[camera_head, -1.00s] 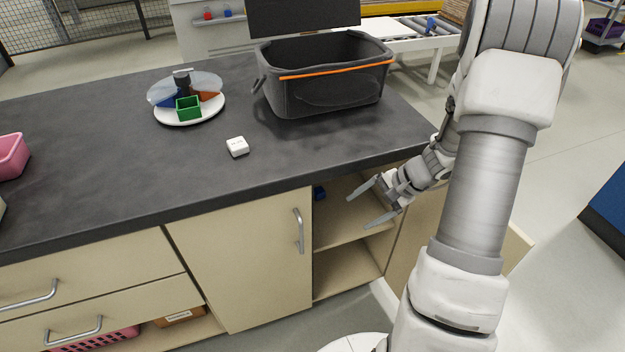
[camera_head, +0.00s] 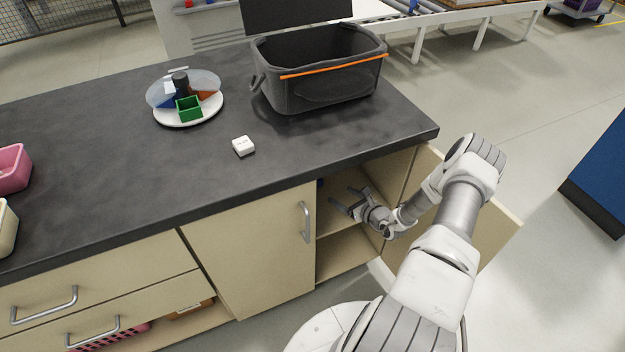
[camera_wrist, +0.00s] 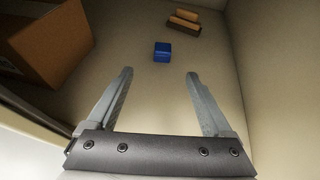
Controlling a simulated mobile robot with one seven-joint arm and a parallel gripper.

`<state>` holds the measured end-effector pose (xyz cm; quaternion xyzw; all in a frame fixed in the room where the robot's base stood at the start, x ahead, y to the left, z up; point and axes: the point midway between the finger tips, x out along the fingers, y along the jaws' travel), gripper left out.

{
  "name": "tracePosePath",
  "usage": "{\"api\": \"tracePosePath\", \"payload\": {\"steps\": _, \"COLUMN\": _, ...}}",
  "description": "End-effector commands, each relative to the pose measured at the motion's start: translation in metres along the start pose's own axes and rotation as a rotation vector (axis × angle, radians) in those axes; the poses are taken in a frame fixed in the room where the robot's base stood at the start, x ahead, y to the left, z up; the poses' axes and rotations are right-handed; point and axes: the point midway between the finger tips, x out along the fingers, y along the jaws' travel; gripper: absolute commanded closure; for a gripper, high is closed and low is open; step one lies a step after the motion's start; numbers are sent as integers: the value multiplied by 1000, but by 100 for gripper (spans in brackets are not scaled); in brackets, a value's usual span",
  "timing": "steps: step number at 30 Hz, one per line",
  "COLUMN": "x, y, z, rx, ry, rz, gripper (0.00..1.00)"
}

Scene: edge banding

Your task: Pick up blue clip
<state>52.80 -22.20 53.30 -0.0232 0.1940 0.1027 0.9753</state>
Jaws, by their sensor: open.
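The blue clip (camera_wrist: 162,52) is a small blue block on the shelf floor inside the cabinet, in the wrist view. It lies beyond my fingertips, roughly in line with the gap between them. In the head view my gripper (camera_head: 341,199) is at the upper shelf (camera_head: 350,222), below the counter.
A cardboard box (camera_wrist: 45,40) stands left inside the cabinet, and a small orange-brown item (camera_wrist: 183,22) lies behind the clip. The cabinet wall (camera_wrist: 275,70) bounds the right. The counter (camera_head: 130,170) is overhead, carrying a dark basket (camera_head: 320,92). The open door (camera_head: 490,235) stands right.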

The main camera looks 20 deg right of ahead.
Motion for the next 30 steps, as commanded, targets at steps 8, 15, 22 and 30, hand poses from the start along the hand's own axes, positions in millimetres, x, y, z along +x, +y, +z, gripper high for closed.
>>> {"api": "tracePosePath", "payload": {"steps": 8, "x": 51, "y": 0, "z": -5, "rx": 8, "ry": -3, "rz": -4, "gripper": 15}}
{"api": "tracePosePath", "payload": {"steps": 15, "x": 100, "y": 0, "z": -5, "rx": 6, "ry": -2, "rz": -4, "gripper": 15}}
{"api": "tracePosePath", "payload": {"steps": 22, "x": 121, "y": -2, "z": -3, "rx": 8, "ry": -1, "rz": -5, "gripper": 15}}
{"api": "tracePosePath", "payload": {"steps": 30, "x": 151, "y": -7, "z": -10, "rx": 6, "ry": -2, "rz": -5, "gripper": 15}}
